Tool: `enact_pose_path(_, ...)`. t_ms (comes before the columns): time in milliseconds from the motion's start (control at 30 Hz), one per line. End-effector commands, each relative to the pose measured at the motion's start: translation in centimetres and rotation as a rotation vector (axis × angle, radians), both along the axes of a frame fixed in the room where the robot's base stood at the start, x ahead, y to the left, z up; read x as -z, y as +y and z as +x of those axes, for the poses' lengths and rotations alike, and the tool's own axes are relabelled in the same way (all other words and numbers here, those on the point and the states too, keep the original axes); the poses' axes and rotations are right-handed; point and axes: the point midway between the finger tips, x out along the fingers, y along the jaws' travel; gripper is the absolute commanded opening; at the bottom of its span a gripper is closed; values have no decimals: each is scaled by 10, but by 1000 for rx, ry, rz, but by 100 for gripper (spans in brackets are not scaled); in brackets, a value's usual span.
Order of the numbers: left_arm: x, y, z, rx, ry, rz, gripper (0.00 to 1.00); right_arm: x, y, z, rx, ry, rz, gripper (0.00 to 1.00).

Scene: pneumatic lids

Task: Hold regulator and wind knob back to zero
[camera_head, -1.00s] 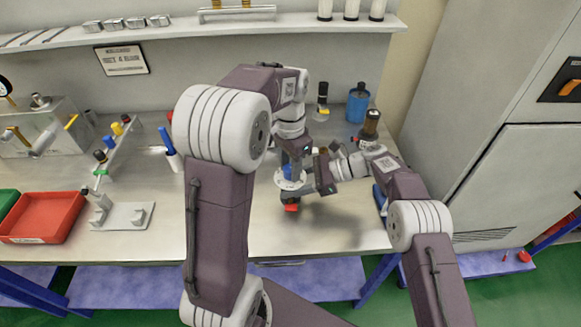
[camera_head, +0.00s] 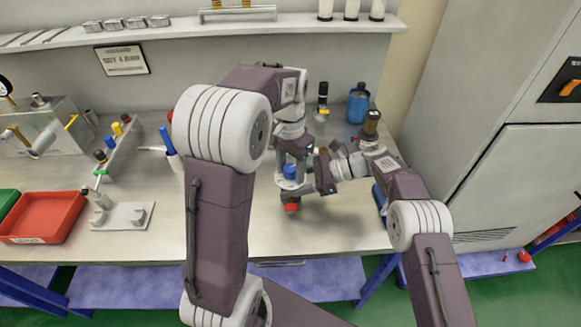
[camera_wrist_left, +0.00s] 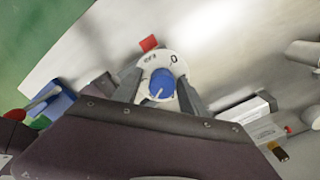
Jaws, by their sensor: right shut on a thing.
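The regulator (camera_head: 290,194) stands upright on the bench, with a blue knob (camera_head: 290,171) on top and a red part at its lower front. In the left wrist view the blue knob (camera_wrist_left: 162,84) sits on a white dial (camera_wrist_left: 172,61) with a "0" mark, and a pale pointer line shows on the knob. My left gripper (camera_head: 291,162) points down over the knob. Its fingers (camera_wrist_left: 158,92) stand on either side of the knob with visible gaps. My right gripper (camera_head: 312,177) reaches in from the right and is shut on the regulator's body; the contact is partly hidden.
A blue canister (camera_head: 358,104) and an amber-bowled unit (camera_head: 370,124) stand behind my right arm. A red tray (camera_head: 42,217), a valve rail and a grey plate (camera_head: 124,216) are on the left. The front of the bench is clear.

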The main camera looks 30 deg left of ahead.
Motion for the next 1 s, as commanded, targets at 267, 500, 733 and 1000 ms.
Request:
enact_pose_path(267, 0, 1, 1, 1, -4, 3, 55, 2, -1, -1, -4, 0, -3, 13)
enact_pose_path(500, -35, 2, 3, 2, -12, 5, 55, 2, -1, -1, -6, 1, -4, 13)
enact_pose_path(733, -92, 2, 2, 1, -9, 4, 55, 2, -1, -2, -6, 2, -4, 13)
enact_pose_path(1000, -120, 2, 1, 1, -4, 3, 55, 2, -1, -2, -7, 3, -4, 13)
